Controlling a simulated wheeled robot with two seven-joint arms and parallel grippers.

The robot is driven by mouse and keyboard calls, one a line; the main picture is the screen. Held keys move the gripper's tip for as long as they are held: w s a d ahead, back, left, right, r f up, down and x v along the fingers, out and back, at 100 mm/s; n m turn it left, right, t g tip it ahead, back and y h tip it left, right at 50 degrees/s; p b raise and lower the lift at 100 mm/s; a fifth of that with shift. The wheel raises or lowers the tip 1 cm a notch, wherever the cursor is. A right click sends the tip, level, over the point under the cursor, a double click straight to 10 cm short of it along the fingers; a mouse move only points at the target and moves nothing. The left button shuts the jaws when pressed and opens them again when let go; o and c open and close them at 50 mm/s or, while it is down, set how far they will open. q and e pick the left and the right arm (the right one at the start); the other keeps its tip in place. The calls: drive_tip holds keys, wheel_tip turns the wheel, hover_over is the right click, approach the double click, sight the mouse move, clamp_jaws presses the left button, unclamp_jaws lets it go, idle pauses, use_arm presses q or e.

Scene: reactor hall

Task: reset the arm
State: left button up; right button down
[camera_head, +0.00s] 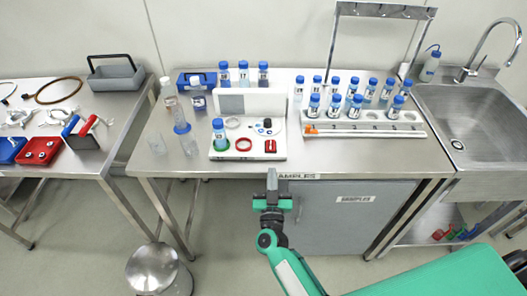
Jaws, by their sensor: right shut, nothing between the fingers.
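My right gripper (272,180) is shut and empty. It points up in the picture at the front edge of the steel table (200,158), before the cabinet labelled SAMPLES (340,215). Its green arm comes in from the bottom right. The gripper appears apart from the bottles and the white device. My left gripper is not in view.
A white device (222,155) holds a blue-capped bottle (219,138). Several blue-capped bottles stand at a white rack (385,130) on the right. A sink (470,115) is at far right. A steel bin (152,270) stands on the floor at lower left.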

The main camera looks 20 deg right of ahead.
drive_tip(key=s+a+f+n+g+y, duration=0.2)
drive_tip(key=s+f+y, duration=0.1)
drive_tip(key=f, duration=0.7)
drive_tip(key=s+a+f+n+g+y, duration=0.1)
drive_tip(key=s+f+n+g+y, duration=0.15)
drive_tip(key=f, duration=0.85)
drive_tip(key=s+d+f+n+g+y, duration=0.1)
drive_tip(key=s+f+g, duration=0.1)
drive_tip(key=s+f, duration=0.45)
drive_tip(key=s+f+n+g+y, duration=0.1)
drive_tip(key=s+f+g, duration=0.25)
drive_tip(key=f, duration=0.55)
drive_tip(key=s+d+f+g, duration=0.3)
drive_tip(key=s+f, duration=0.2)
drive_tip(key=s, duration=0.6)
drive_tip(key=s+d+f+g+h, duration=0.1)
drive_tip(key=s+d+f+g, duration=0.2)
drive_tip(key=s+f, duration=0.3)
drive_tip(key=s+d+f+g, duration=0.3)
drive_tip(key=s+d+f, duration=0.2)
drive_tip(key=s, duration=1.1)
drive_tip(key=shift+d+f+m+h, duration=0.2)
drive_tip(key=shift+f+m+h, duration=0.2)
drive_tip(key=shift+f, duration=0.2)
drive_tip(key=shift+s, duration=0.1)
